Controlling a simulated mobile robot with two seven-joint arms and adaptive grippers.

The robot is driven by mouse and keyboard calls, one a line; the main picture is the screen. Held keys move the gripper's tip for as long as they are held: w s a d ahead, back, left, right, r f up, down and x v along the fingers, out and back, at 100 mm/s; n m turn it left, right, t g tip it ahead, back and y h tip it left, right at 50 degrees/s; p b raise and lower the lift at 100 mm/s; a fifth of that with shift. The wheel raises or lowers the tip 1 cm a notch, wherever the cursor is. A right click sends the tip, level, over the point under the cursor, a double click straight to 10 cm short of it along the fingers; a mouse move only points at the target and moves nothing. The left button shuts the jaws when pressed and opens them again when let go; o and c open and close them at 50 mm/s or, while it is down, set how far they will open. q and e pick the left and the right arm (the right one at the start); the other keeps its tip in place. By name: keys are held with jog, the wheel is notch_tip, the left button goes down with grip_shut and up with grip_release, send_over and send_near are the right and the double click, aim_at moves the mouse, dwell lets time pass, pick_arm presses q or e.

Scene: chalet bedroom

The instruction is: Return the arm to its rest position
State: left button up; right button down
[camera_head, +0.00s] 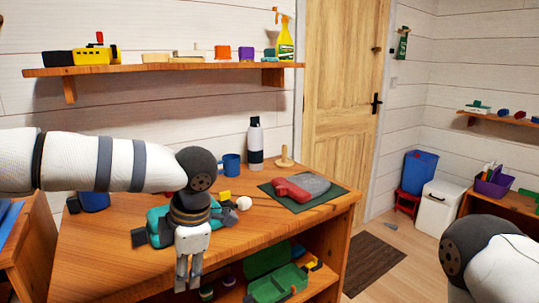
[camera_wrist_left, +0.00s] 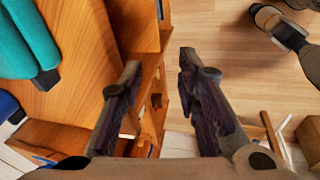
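My left arm comes in from the left in the head view. Its gripper (camera_head: 188,283) points down in front of the table's near side, below the tabletop edge in the picture. In the left wrist view the two dark fingers (camera_wrist_left: 158,75) stand apart with nothing between them, so it is open and empty. My right arm (camera_head: 490,262) shows at the lower right of the head view, its gripper out of frame. A white and dark part of it seems to show at the top right of the left wrist view, but its fingers are unclear.
The wooden table (camera_head: 110,262) carries a teal object (camera_head: 160,222), a blue mug (camera_head: 231,164), a bottle (camera_head: 255,143) and a dark mat (camera_head: 335,200). A green bin (camera_head: 277,285) sits on its lower shelf.

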pick_arm(q)
jog(key=s+a+f+m+t, duration=0.1)
jog(key=s+f+m+t, duration=0.15)
jog(key=f+m, duration=0.6)
jog(key=s+a+f+m+t, duration=0.1)
jog(key=s+a+f+m, duration=0.2)
jog(key=f, duration=1)
jog(key=s+f+m+g+h, duration=0.1)
jog(key=s+m+g, duration=0.1)
jog(key=s, duration=0.7)
jog(key=s+a+f+m+g, duration=0.1)
jog(key=s+m, duration=0.4)
jog(key=s, duration=0.5)
jog(key=s+a+f+m+g+h, duration=0.1)
jog(key=s+f+m+g, duration=0.1)
jog(key=s, duration=0.7)
jog(key=shift+s+f+m+g+h, duration=0.25)
jog(key=shift+m+g, duration=0.3)
jog(key=shift+m, duration=0.6)
pick_arm(e)
jog(key=shift+w+f, duration=0.15)
jog(key=shift+w, duration=0.85)
pick_arm(q)
jog(key=shift+w, duration=0.1)
